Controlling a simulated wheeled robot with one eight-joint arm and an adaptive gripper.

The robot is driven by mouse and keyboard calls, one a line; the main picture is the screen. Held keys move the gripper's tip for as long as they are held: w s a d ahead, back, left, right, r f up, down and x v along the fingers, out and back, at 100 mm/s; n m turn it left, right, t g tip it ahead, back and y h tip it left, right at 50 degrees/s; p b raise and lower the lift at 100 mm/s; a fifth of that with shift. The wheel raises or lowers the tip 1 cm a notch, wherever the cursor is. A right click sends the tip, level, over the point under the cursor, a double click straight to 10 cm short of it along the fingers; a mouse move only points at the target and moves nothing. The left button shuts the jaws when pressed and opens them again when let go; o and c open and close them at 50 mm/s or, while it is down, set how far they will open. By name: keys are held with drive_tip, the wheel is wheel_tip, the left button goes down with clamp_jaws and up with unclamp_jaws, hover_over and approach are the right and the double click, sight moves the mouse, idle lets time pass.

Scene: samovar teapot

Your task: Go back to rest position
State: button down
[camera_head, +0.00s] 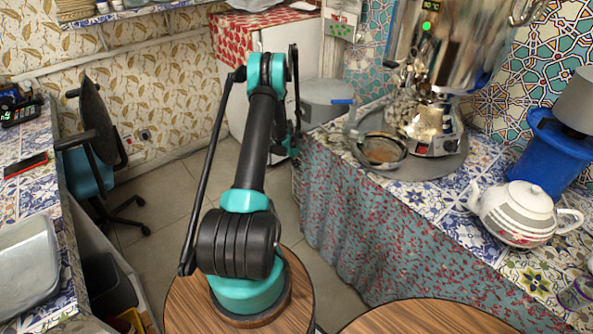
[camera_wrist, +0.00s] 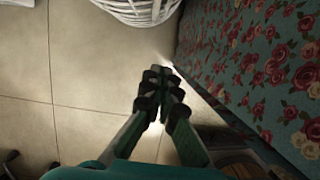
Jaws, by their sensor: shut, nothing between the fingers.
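My gripper (camera_wrist: 162,72) shows in the wrist view with its two fingers together and nothing between them. It hangs over the tiled floor (camera_wrist: 80,85), to the left of the floral tablecloth (camera_wrist: 255,70). In the head view my arm stands up in the middle, and its far end is beside the clothed table's left edge; the fingertips are hard to make out there. A white patterned teapot (camera_head: 516,212) stands on the tiled tabletop at the right. A metal samovar (camera_head: 440,60) with a green light stands behind it. Both are apart from my gripper.
A strainer (camera_head: 381,150) sits by the samovar, and a blue container (camera_head: 551,155) stands behind the teapot. A chair (camera_head: 95,150) and a counter with a tray (camera_head: 27,262) are at the left. A white basket (camera_wrist: 140,8) is at the wrist view's top. Floor is free between.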

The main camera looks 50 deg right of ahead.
drive_tip(key=shift+a+r, duration=0.15)
drive_tip(key=shift+r, duration=0.5)
